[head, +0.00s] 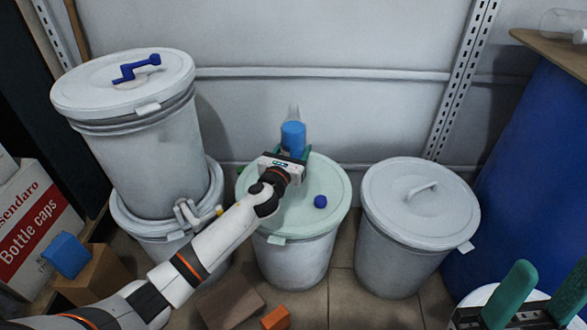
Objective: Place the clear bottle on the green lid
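The green lid (325,178) covers the middle drum. My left gripper (293,154) is over its back part, with its green fingertips at the base of a blue cylinder (293,137) that has a see-through tapered top. The cylinder looks upright; the gripper hides its base, so I cannot tell whether it touches the lid or is gripped. Another see-through, bottle-like thing (562,22) lies partly out of view on a wooden board at the top right. My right gripper (541,296) is open and empty at the bottom right, fingers well apart.
A small dark blue cap (320,201) lies on the green lid. A grey lidded drum (420,200) stands right, stacked drums (150,150) left, and a large blue barrel (525,165) at far right. A cardboard box (35,225) and several blocks are at lower left.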

